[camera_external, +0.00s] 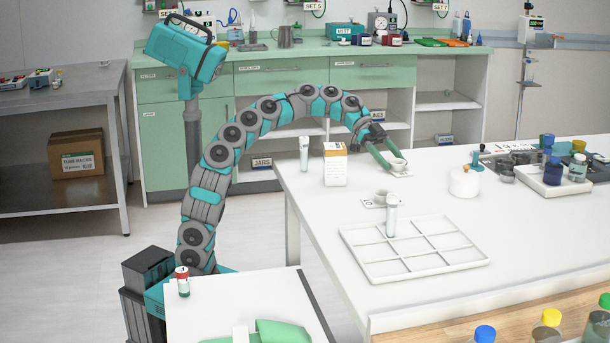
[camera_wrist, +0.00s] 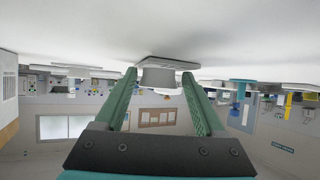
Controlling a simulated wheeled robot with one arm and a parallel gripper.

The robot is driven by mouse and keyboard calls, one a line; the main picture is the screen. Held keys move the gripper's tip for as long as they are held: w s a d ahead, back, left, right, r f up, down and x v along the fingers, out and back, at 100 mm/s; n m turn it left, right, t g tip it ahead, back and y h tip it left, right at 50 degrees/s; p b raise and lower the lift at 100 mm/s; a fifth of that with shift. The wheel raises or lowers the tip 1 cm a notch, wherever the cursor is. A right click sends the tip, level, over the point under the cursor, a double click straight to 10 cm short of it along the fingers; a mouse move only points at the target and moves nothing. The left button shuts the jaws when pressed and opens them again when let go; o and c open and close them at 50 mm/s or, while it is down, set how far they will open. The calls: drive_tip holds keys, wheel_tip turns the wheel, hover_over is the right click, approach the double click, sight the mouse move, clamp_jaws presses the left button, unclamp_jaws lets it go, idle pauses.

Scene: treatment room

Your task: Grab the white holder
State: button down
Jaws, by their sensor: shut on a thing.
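The white holder (camera_external: 398,165) is a small cup on a flat base at the far part of the white table. In the wrist view the white holder (camera_wrist: 158,74) sits between the two green fingers, its flat plate against the white surface. My gripper (camera_external: 388,160) reaches down over the table from the left and is shut on the holder's cup; in the wrist view my gripper (camera_wrist: 159,84) has a finger on each side of it. The holder appears still on the table. The wrist view is upside down.
A white and orange box (camera_external: 335,170) and a capped vial (camera_external: 304,154) stand left of my gripper. A second holder (camera_external: 372,201) and a clear vial (camera_external: 391,216) are nearer, by a divided white tray (camera_external: 360,262). A round white jar (camera_external: 464,184) stands to the right.

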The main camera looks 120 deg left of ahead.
wheel_tip(320, 180, up, 9)
drive_tip(key=shift+a+r, duration=0.1)
drive_tip(key=shift+r, duration=0.4)
